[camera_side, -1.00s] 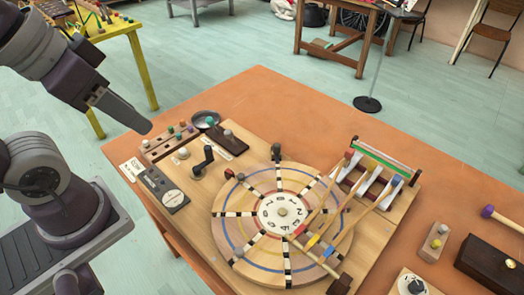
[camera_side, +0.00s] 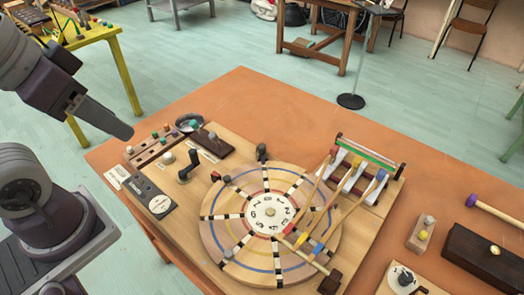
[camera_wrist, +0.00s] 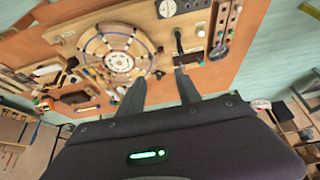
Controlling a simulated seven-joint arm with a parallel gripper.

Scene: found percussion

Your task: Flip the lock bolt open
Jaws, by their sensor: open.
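A wooden board (camera_side: 200,236) lies on the orange table, carrying a round wooden wheel (camera_side: 269,213) with a white numbered centre. A black upright lever (camera_side: 189,164) stands left of the wheel, and a black knobbed post (camera_side: 262,152) stands at its far edge. I cannot tell for sure which is the lock bolt. My gripper (camera_side: 127,133) hangs above the board's far left side, apart from all parts. In the wrist view my gripper (camera_wrist: 160,79) is open and empty, with the wheel (camera_wrist: 117,55) beyond.
Three coloured-headed mallets (camera_side: 350,200) reach from a rack (camera_side: 372,168) over the wheel. A dark dial panel (camera_side: 149,194) and a knobbed wooden strip (camera_side: 160,144) are at the left. Loose wooden pieces lie at the right. The table's far middle is bare.

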